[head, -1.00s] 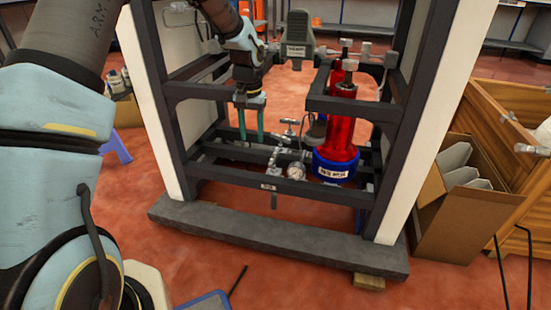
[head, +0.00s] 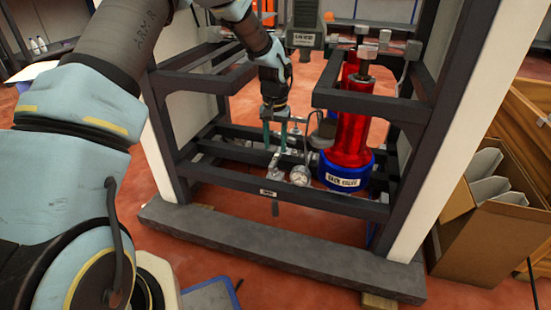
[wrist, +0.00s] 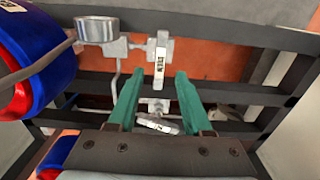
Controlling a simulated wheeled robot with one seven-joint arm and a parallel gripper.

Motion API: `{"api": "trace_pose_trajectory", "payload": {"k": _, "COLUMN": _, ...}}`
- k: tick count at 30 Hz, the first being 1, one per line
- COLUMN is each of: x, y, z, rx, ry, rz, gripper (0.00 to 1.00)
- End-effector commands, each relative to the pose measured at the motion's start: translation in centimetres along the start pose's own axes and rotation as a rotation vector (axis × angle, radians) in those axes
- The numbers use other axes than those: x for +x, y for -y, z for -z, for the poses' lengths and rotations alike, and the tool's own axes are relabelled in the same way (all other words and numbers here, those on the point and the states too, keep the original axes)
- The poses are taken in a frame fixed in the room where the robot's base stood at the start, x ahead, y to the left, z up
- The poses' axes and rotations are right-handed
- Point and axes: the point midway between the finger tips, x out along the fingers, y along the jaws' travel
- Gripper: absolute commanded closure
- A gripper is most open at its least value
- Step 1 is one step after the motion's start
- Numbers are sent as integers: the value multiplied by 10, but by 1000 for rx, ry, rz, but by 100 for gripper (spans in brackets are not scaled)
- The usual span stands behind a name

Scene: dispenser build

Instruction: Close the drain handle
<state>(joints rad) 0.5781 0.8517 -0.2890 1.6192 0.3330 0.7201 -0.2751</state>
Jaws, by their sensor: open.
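A second labelled handle (wrist: 158,126) shows between the fingers, nearer the palm. I cannot tell surely which one is the drain handle. My gripper (head: 275,145), with green fingers, points down inside the frame above the pipework. It is open and empty in the wrist view (wrist: 155,85).
A red cylinder with a blue labelled base (head: 346,172) stands right of my gripper. A round gauge (head: 300,175) sits beside the pipes. Frame bars (head: 300,199) surround the space. A cardboard box (head: 490,225) stands outside at the right.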

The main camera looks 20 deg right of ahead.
Motion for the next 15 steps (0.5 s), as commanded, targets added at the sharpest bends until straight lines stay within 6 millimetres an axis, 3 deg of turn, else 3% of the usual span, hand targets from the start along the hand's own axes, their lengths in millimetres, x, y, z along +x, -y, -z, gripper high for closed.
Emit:
{"api": "trace_pose_trajectory", "payload": {"k": 1, "x": 14, "y": 0, "z": 0, "rx": 0, "ry": 1, "rz": -1, "gripper": 50}}
{"api": "trace_pose_trajectory", "payload": {"k": 6, "x": 37, "y": 0, "z": 0, "rx": -1, "ry": 0, "rz": 0, "gripper": 50}}
{"api": "trace_pose_trajectory", "payload": {"k": 15, "x": 49, "y": 0, "z": 0, "rx": -1, "ry": -1, "rz": 0, "gripper": 50}}
